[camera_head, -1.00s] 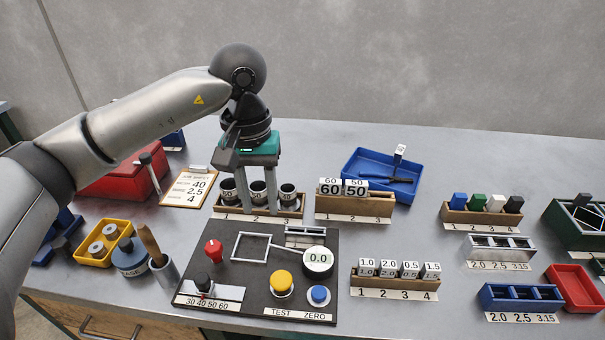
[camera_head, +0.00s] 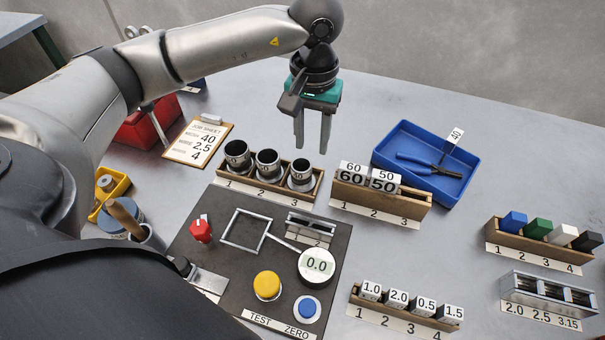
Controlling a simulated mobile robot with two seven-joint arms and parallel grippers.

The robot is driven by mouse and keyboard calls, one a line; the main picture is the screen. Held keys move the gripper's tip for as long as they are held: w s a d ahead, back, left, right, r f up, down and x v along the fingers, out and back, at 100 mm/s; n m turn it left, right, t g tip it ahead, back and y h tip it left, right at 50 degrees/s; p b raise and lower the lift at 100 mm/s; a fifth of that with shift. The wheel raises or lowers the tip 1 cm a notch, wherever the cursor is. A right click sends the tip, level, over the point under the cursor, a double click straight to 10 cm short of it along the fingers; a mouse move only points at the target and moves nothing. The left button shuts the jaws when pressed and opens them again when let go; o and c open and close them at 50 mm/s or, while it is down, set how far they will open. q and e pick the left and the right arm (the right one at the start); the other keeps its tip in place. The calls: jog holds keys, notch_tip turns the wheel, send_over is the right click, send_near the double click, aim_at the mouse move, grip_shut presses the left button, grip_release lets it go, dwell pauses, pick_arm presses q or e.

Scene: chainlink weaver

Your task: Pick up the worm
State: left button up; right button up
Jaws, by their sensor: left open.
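Nothing in view is plainly marked as the worm, so I cannot tell which object it is. Three dark-mouthed metal cylinders (camera_head: 267,163) stand in a wooden rack (camera_head: 262,190) numbered 1 to 3. Blocks tagged 60 and 50 (camera_head: 384,181) sit in a second wooden rack (camera_head: 378,203). My left gripper (camera_head: 313,140) is open and empty, fingers down, behind the cylinder rack's right end. My right gripper is out of view.
A dark panel (camera_head: 220,262) with a dial, a yellow button (camera_head: 267,285) and a blue button (camera_head: 307,307) lies in front. A job sheet (camera_head: 197,140) lies at left. Small racks stand at right. The bench between gripper and blue tray is clear.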

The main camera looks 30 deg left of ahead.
aim_at(310, 167)
pick_arm(q)
jog(key=f, duration=0.9)
jog(key=shift+w+a+f, duration=0.1)
jog(key=shift+w+a, duration=0.1)
grip_shut()
dwell(1.2)
